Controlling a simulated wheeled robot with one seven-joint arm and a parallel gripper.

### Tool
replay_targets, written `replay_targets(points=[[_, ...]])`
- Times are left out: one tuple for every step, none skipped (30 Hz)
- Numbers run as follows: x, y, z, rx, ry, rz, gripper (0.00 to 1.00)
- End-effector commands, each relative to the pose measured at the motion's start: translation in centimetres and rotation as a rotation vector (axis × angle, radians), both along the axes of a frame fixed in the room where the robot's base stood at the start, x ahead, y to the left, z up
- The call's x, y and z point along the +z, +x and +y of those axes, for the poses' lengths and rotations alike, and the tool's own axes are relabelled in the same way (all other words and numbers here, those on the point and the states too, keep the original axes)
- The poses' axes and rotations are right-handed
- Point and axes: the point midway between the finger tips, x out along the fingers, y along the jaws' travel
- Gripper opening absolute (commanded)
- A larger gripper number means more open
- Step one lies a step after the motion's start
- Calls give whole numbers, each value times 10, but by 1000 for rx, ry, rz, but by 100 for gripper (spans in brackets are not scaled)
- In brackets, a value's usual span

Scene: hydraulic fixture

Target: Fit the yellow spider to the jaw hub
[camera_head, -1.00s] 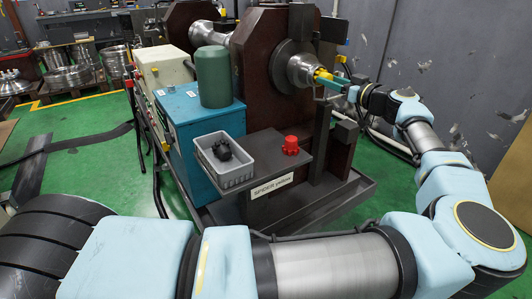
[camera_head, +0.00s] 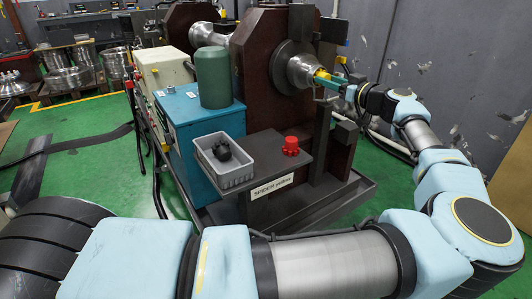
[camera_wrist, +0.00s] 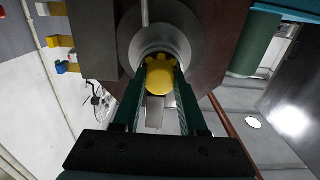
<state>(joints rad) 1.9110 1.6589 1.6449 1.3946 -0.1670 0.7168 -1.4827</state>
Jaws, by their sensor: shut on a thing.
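The yellow spider (camera_wrist: 160,82) is held between the two green fingers of my gripper (camera_wrist: 160,72), which is shut on it. In the head view the spider (camera_head: 321,73) shows as a small yellow patch at the fingertips of my gripper (camera_head: 324,77). The metal jaw hub (camera_head: 300,70) sticks out from the brown fixture plate, and the spider is right at its face. In the wrist view the hub (camera_wrist: 158,38) lies straight beyond the spider. The spider hides part of the hub's face, and I cannot tell whether its lobes sit between the jaws.
A red spider (camera_head: 290,145) stands on the shelf (camera_head: 272,160) labelled "SPIDER yellow". A grey bin (camera_head: 218,178) with a black spider (camera_head: 224,149) sits beside it. A dark upright post (camera_head: 321,130) stands close below the gripper.

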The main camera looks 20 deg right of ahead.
Motion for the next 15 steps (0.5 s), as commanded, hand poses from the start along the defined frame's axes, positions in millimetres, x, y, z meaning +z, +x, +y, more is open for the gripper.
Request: replay_targets(points=[[0, 1, 0, 1, 0, 0, 0], [0, 1, 0, 1, 0, 0, 0], [0, 1, 0, 1, 0, 0, 0], [0, 1, 0, 1, 0, 0, 0], [0, 1, 1, 1, 0, 0, 0], [0, 1, 1, 1, 0, 0, 0], [0, 1, 1, 1, 0, 0, 45], [0, 1, 1, 1, 0, 0, 49], [0, 1, 0, 1, 0, 0, 53], [0, 1, 0, 1, 0, 0, 56], [0, 1, 0, 1, 0, 0, 60], [0, 1, 0, 1, 0, 0, 64], [0, 1, 0, 0, 0, 0, 68], [0, 1, 0, 0, 0, 0, 71], [0, 1, 0, 0, 0, 0, 76]])
